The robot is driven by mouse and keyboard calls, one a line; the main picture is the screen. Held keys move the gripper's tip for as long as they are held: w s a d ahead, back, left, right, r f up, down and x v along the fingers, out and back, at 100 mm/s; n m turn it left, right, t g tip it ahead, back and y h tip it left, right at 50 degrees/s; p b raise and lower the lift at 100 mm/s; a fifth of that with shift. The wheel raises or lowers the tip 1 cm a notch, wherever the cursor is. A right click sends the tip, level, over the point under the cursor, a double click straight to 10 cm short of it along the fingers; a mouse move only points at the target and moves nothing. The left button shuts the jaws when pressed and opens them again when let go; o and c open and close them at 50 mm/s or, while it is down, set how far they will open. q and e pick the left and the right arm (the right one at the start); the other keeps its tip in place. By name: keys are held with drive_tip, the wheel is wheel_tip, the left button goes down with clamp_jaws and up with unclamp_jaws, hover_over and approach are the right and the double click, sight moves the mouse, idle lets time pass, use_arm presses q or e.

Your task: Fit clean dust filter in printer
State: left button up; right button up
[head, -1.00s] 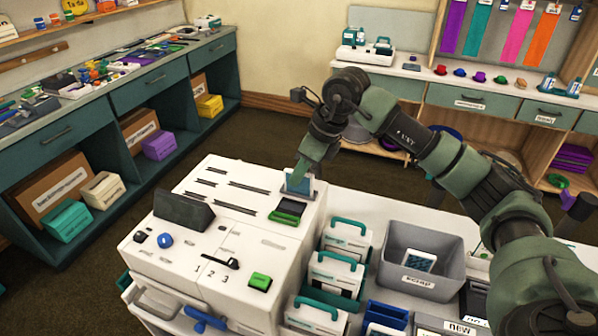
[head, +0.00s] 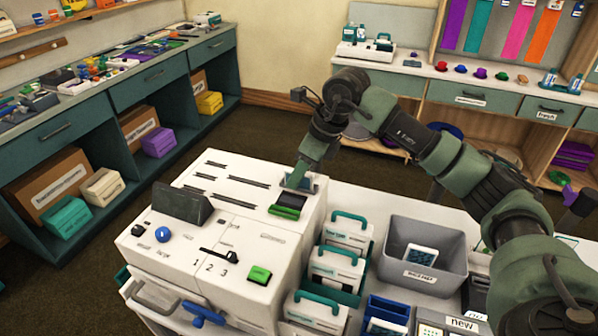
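The white printer (head: 232,235) stands in the middle, with slots in its top and a dark screen (head: 183,203). My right gripper (head: 299,181) reaches down to the printer's top at its far right corner, behind a green-edged dark part (head: 288,204). It appears shut on a pale blue and white filter, mostly hidden by the fingers and the slot there; how deep it sits I cannot tell. Another white and blue filter (head: 421,255) lies in the grey scrap bin (head: 455,262) to the right. My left gripper is out of view.
White cases with teal handles (head: 338,269) stand close along the printer's right side. Dark blue holders (head: 388,312) and a bin labelled "new" (head: 462,325) are at the front right. A cluttered teal workbench (head: 120,100) runs along the left.

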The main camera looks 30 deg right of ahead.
drive_tip(key=shift+r, duration=0.1)
drive_tip(key=b+v, duration=0.1)
drive_tip(key=v, duration=0.6)
drive_tip(key=shift+s+d+r+b, duration=0.1)
drive_tip(key=shift+r+b, duration=0.15)
drive_tip(key=shift+b, duration=0.15)
idle(0.6)
